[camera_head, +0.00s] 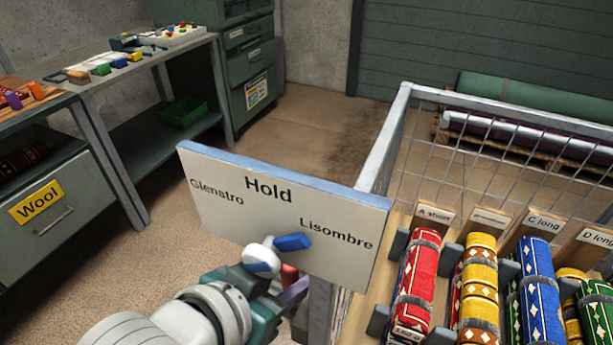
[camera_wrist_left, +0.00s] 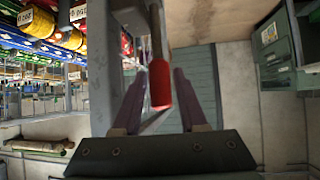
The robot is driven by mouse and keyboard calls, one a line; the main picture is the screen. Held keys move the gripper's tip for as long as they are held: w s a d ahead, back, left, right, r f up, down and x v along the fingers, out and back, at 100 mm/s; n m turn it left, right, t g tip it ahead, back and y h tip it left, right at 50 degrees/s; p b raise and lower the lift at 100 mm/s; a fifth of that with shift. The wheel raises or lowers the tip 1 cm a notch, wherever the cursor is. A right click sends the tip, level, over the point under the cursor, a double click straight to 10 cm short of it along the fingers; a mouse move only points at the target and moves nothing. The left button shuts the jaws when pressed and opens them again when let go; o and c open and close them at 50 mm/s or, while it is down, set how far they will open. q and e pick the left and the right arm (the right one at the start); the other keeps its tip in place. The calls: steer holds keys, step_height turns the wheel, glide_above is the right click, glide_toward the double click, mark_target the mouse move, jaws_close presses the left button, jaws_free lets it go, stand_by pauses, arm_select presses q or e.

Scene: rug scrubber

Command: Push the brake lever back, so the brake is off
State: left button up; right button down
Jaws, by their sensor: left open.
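The brake lever has a red grip (camera_wrist_left: 160,85) on a thin metal rod, seen in the left wrist view. In the head view only a small red part (camera_head: 289,274) shows below the sign panel; the rest is hidden by the panel and my arm. My left gripper (camera_wrist_left: 157,76) is open, with one dark purple finger on each side of the red grip. I cannot tell whether either finger touches it. In the head view the left gripper (camera_head: 294,291) is partly hidden at the panel's lower edge. My right gripper is not in view.
A wire-sided cart frame (camera_head: 385,140) holds rolled rugs (camera_head: 417,280) at right. A workbench (camera_head: 150,62) stands left; floor behind the panel is clear.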

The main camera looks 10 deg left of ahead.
arm_select(q)
steer(key=p+v, duration=0.2)
steer(key=v, duration=0.8)
